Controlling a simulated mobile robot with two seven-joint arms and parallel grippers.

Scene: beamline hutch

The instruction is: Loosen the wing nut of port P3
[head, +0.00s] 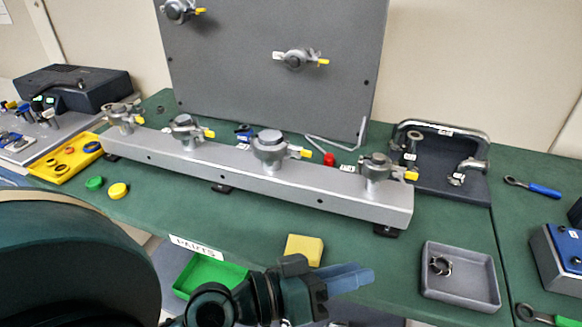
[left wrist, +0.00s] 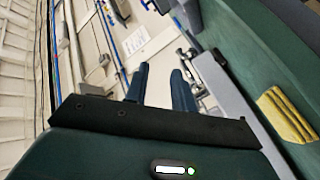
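A long grey rail (head: 262,182) stands on the green bench with several clamped ports along it, each with a yellow-tipped wing nut. From left they include a port at the far left (head: 122,118), a second (head: 187,130), a larger capped third (head: 269,148) and one at the right end (head: 376,170). Small white tags are by them, too small to read, so I cannot tell which is P3. My left gripper (head: 358,278) is in front of the rail, apart from every port. In the left wrist view its two blue fingers (left wrist: 160,84) stand apart, empty. My right gripper is not visible.
A grey upright panel (head: 280,80) with two more clamps stands behind the rail. A yellow block (head: 304,250) and green parts tray (head: 208,275) are near my left gripper. A grey tray (head: 460,285) holds a metal ring. A blue-handled wrench (head: 540,189) lies right.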

